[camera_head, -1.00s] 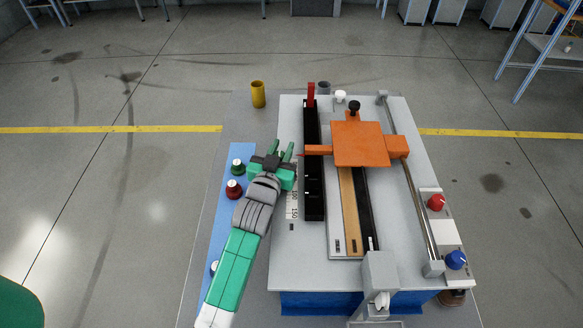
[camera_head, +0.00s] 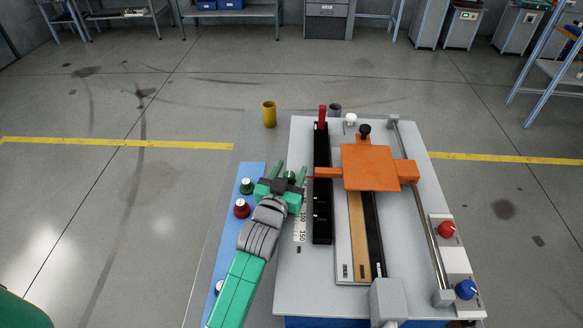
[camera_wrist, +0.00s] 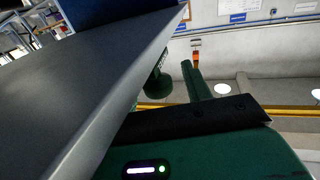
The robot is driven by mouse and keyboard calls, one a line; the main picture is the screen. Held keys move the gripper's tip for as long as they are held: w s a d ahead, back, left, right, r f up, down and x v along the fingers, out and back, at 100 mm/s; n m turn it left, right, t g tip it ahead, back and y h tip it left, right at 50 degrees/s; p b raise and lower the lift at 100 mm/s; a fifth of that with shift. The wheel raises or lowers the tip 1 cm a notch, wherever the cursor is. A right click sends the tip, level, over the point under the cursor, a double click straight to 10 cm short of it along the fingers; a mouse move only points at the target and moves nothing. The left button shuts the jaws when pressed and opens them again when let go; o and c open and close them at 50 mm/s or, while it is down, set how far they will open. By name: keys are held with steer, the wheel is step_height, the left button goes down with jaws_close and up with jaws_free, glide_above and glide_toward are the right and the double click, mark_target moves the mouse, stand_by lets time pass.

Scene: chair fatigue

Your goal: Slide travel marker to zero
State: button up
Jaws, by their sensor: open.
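In the wrist view one finger (camera_wrist: 197,82) and a green round part (camera_wrist: 158,84) show. A white scale (camera_head: 301,228) with printed numbers lies beside the rail, its far part hidden by my gripper. A small red pointer (camera_head: 311,177) lies at the orange carriage's left arm (camera_head: 328,173).
The orange carriage (camera_head: 369,168) sits over the rails on the grey plate (camera_head: 310,285). A red upright piece (camera_head: 322,117) stands at the rail's far end. A yellow cup (camera_head: 269,114) stands at the far left. Green (camera_head: 247,186) and red (camera_head: 241,208) knobs line the blue strip.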

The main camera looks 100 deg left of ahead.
steer(key=d, duration=0.6)
steer(key=shift+s+d, duration=0.2)
steer(key=shift+s, duration=0.2)
